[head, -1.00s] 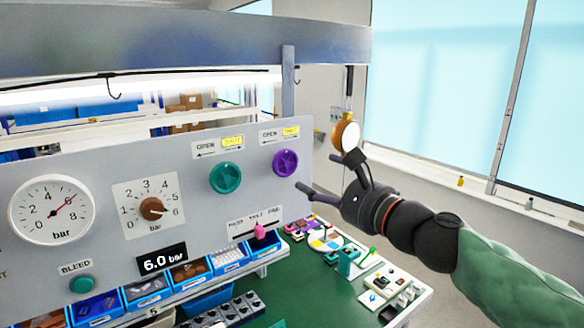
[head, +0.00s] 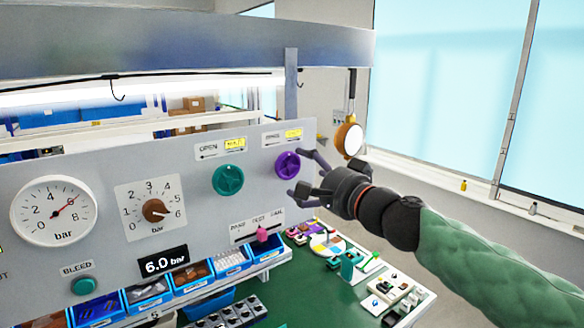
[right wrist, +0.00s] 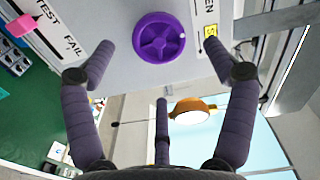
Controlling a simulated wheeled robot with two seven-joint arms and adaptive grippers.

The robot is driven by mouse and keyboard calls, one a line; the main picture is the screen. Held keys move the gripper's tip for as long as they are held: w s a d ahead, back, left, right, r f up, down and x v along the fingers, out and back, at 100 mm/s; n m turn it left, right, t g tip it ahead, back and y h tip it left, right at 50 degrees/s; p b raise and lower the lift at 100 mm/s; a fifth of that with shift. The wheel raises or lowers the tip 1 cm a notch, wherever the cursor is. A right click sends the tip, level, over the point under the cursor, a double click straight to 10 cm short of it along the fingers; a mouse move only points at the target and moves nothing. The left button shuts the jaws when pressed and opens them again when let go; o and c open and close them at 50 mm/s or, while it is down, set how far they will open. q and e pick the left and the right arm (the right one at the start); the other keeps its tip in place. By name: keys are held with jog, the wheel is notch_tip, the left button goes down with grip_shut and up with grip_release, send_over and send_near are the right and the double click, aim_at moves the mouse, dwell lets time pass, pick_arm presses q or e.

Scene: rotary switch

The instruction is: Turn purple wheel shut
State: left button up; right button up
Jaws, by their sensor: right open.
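The purple wheel (head: 287,165) is mounted at the upper right of the grey panel. It also shows large at the top middle of the right wrist view (right wrist: 159,38), with a small pale mark near its right rim. My right gripper (head: 304,174) is open just to the right of the wheel, its fingers pointing at the panel. In the right wrist view, two fingers (right wrist: 158,52) stand spread on either side of the wheel, apart from it. A label with an arrow and a yellow part sits beside the wheel. My left gripper is not in view.
A teal wheel (head: 228,180) is left of the purple one. A pink slider (head: 262,234) sits below. The panel also bears a gauge (head: 53,211), a brown knob (head: 155,210) and a 6.0 bar display (head: 163,263). An orange-rimmed round object (head: 348,139) hangs behind my gripper.

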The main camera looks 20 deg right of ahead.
aim_at(291, 166)
jog(key=x, duration=0.6)
jog(key=shift+s, duration=0.1)
jog(key=shift+r, duration=0.1)
jog(key=c, duration=1.1)
